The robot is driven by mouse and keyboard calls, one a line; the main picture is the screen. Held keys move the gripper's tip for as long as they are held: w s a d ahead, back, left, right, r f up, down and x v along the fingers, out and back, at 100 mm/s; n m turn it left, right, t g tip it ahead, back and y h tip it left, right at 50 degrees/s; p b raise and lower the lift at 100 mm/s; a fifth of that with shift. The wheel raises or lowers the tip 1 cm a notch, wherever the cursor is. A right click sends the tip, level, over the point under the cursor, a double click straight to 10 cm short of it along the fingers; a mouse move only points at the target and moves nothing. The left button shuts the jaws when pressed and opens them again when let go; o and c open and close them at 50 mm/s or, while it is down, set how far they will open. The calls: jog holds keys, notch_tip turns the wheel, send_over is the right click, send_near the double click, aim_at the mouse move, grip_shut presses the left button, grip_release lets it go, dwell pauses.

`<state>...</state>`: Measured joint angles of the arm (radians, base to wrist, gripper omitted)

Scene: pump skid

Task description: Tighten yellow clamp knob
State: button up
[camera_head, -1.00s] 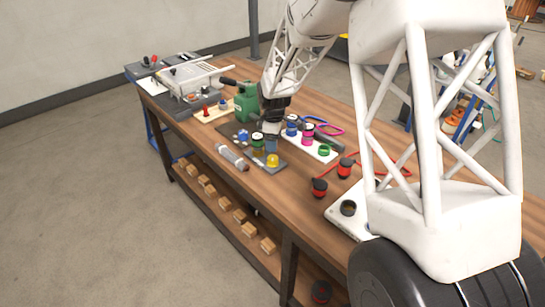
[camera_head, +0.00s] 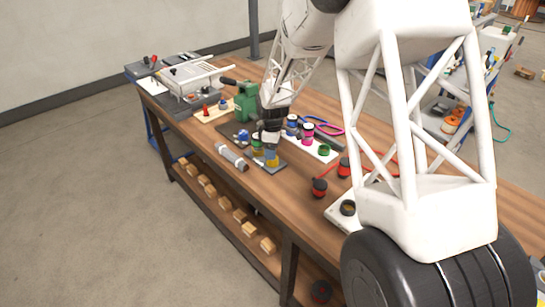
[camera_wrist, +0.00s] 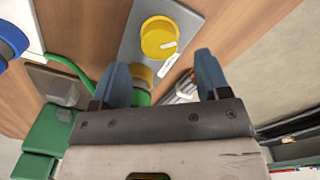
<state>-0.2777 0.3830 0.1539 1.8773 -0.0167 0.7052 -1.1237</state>
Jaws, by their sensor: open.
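The yellow clamp knob (camera_wrist: 158,38) is round with a white pointer mark and sits on a grey plate (camera_wrist: 192,5) in the wrist view. My gripper (camera_wrist: 162,68) is open, its two blue fingers apart and empty. In that picture the knob lies just beyond the fingertips, centred between them; I cannot tell the height gap. In the head view my gripper (camera_head: 270,157) is over the near end of the plate and its fingers mostly cover the yellow knob.
A blue knob (camera_wrist: 10,40) is at the left edge of the wrist view. In the head view a grey cylinder (camera_head: 231,157) lies left of the plate. A green pump body (camera_head: 246,102) stands behind, and a white strip with coloured caps (camera_head: 323,150) is to the right.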

jog(key=shift+f, duration=2.1)
jog(key=c, duration=0.9)
